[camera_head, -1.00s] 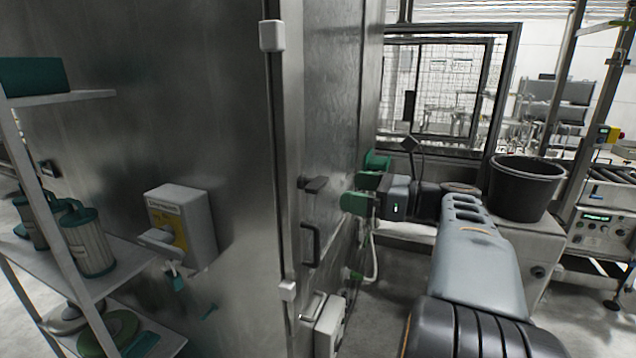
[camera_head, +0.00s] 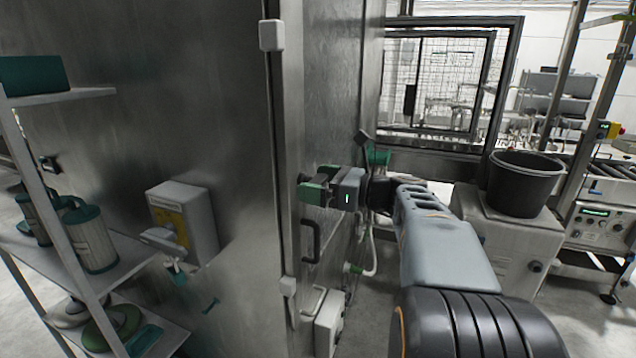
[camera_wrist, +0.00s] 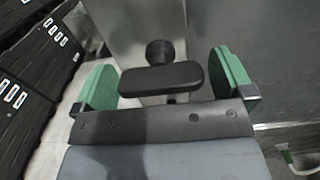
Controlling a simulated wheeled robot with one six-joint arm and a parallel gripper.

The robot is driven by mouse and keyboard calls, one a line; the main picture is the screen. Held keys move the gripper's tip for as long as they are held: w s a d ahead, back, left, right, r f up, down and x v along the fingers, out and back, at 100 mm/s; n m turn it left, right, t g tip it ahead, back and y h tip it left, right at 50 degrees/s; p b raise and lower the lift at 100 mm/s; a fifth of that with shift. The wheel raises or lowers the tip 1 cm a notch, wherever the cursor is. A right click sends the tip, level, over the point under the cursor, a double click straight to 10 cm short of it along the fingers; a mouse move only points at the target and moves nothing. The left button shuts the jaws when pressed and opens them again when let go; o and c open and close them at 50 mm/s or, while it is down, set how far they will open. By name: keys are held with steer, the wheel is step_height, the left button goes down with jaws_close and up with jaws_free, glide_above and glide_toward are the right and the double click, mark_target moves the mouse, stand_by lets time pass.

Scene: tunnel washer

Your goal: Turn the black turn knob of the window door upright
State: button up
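The black turn knob (camera_wrist: 160,78) shows in the wrist view as a flat bar on a round stem, lying crosswise in the picture. It sits between the two green fingers of my gripper (camera_wrist: 164,73). The left finger is close to the bar's left end, and a small gap shows at the right end. My gripper is open around the knob, not clamped on it. In the head view my gripper (camera_head: 319,185) is at the steel door panel (camera_head: 330,110) and mostly hides the knob.
A black pull handle (camera_head: 311,243) is on the panel below my gripper. A white corner hinge block (camera_head: 271,36) is at the upper edge. A shelf with green-lidded canisters (camera_head: 90,240) stands at the left. A black bucket (camera_head: 524,185) stands at the right.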

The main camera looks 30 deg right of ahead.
steer(key=c, duration=0.8)
steer(key=shift+f+b, duration=0.1)
steer(key=shift+b, duration=0.25)
steer(key=n+b, duration=0.2)
steer(key=n, duration=0.1)
steer(key=shift+f+b, duration=0.15)
steer(key=shift+b, duration=0.25)
steer(key=n+b, duration=0.5)
steer(key=shift+n, duration=0.3)
steer(key=n+b, duration=0.4)
steer(key=n, duration=0.1)
steer(key=shift+n+b, duration=1.6)
steer(key=shift+n, duration=0.4)
steer(key=shift+r+n, duration=0.2)
steer(key=shift+n, duration=0.1)
